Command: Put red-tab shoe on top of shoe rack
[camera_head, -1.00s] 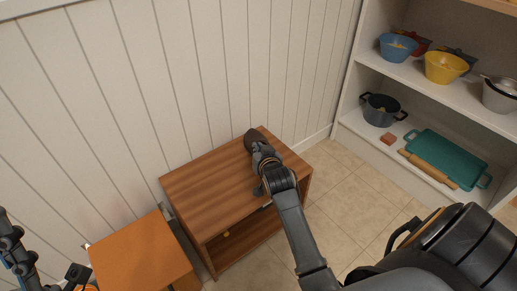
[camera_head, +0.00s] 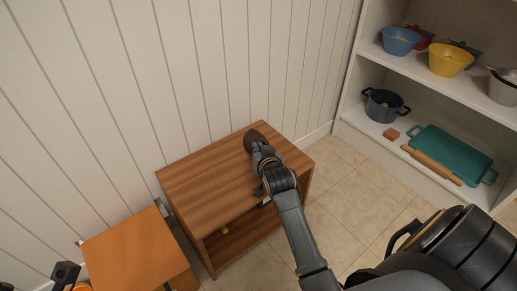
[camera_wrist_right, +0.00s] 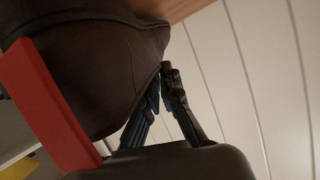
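The red-tab shoe is dark brown or black and sits at the top of the shoe rack (camera_head: 205,185), a brown wooden unit with an open front. The shoe (camera_head: 254,136) is at the rack's back right corner by the wall. In the right wrist view the shoe (camera_wrist_right: 95,65) fills the left side, with its red tab (camera_wrist_right: 48,105) close to the camera. My right gripper (camera_wrist_right: 166,85) has its fingertips close together at the shoe's edge and looks shut on it. In the head view the right gripper (camera_head: 258,148) partly hides the shoe.
An orange-brown wooden unit (camera_head: 135,250) stands left of the rack. A white shelf (camera_head: 375,128) at right holds bowls, a dark pot (camera_head: 384,105), a teal tray (camera_head: 455,152) and a rolling pin (camera_head: 432,165). A panelled wall is behind the rack. Tiled floor is clear right of the rack.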

